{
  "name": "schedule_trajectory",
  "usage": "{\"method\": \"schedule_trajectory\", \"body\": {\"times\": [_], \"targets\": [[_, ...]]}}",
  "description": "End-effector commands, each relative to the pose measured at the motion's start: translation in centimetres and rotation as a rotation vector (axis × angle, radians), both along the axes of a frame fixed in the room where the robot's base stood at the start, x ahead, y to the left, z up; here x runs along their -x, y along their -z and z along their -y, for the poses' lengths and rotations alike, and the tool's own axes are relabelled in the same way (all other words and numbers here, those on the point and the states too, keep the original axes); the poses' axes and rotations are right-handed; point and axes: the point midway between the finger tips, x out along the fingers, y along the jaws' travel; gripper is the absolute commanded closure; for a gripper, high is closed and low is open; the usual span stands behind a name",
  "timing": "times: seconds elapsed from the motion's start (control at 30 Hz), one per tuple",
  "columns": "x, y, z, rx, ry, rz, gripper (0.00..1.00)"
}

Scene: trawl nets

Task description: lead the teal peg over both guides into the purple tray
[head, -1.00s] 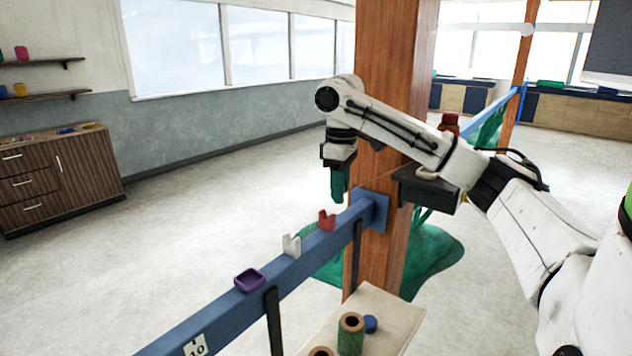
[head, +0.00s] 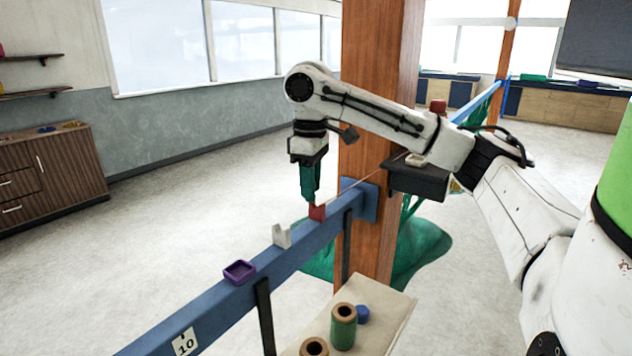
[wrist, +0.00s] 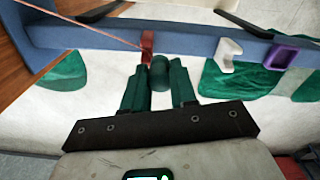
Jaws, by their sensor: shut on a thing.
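The teal peg (wrist: 160,74) shows dark green between the two green fingers of my gripper (wrist: 158,70) in the wrist view. My gripper is shut on it. In the head view my gripper (head: 310,190) hangs beside the red guide (head: 317,212), low by the blue beam; its fingers largely hide the peg. The red guide also shows in the wrist view (wrist: 147,45), just left of the peg. The white notched guide (head: 282,236) stands farther left along the beam. The purple tray (head: 239,272) lies beyond it. A thin pinkish line reaches the red guide; whether it sits in the notch is unclear.
The blue beam (head: 215,302) carries guides and tray and meets a wooden post (head: 375,120). A black box (head: 418,182) juts from the post. Spools (head: 343,328) stand on a pale shelf (head: 385,335) in front. Green netting (head: 422,245) lies behind. Space above the beam's left part is clear.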

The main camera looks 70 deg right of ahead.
Motion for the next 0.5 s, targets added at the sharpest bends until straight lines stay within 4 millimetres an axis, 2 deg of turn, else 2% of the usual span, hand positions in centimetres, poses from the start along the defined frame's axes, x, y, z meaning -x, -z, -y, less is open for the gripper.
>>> {"method": "schedule_trajectory", "body": {"times": [0.5], "targets": [[-1.0, 0.1, -3.7, 0.001, -0.003, -0.001, 1.00]]}}
